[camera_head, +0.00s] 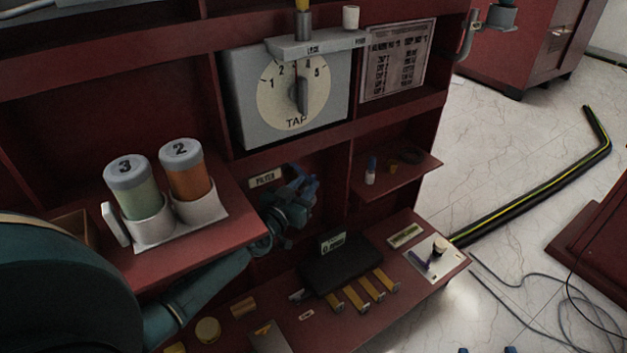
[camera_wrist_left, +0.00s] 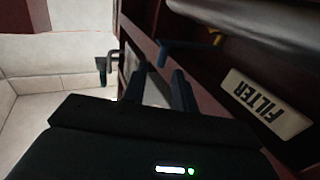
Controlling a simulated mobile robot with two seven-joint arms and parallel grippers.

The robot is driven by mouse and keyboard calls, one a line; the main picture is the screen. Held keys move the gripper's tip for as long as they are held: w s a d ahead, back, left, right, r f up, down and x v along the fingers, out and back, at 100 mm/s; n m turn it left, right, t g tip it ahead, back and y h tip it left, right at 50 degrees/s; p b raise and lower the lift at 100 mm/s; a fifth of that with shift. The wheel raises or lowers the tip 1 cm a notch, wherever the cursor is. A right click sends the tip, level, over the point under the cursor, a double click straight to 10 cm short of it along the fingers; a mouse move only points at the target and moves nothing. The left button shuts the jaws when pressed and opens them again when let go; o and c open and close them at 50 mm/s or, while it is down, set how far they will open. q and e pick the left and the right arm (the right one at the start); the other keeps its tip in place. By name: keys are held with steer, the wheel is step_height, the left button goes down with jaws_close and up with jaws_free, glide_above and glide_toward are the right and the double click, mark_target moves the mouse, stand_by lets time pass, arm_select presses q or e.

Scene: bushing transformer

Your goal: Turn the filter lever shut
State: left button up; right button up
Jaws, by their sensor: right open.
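The cream FILTER label (camera_head: 265,178) is on the red cabinet, and it shows large at the right of the left wrist view (camera_wrist_left: 265,103). A blue bar with a yellow end, which looks like the filter lever (camera_wrist_left: 188,47), lies just beyond my left fingertips in that view. My left gripper (camera_head: 304,186) is inside the bay beside the label. Its two dark fingers (camera_wrist_left: 159,76) stand apart with nothing visible between them. In the head view the lever cannot be told from the gripper. Only the blue fingertips of my right gripper (camera_head: 487,350) show, apart, at the bottom edge.
The TAP dial box (camera_head: 240,95) is above the bay. A small shelf (camera_head: 405,172) is to its right. Canisters 3 (camera_head: 130,185) and 2 (camera_head: 187,170) stand on the left ledge. A black block (camera_head: 340,262) sits below. Cables (camera_head: 545,185) lie on the floor.

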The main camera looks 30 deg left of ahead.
mark_target(312, 177)
arm_select(q)
steer(key=shift+w+d+b, duration=0.15)
steer(key=shift+w+b, duration=0.45)
steer(key=shift+w, duration=1.7)
arm_select(e)
steer(key=shift+a+r+n+t+y, duration=0.1)
steer(key=shift+a+n+t+y, duration=0.25)
steer(key=shift+t+y, duration=0.2)
arm_select(q)
jaws_close()
arm_select(e)
steer(key=shift+w, duration=0.1)
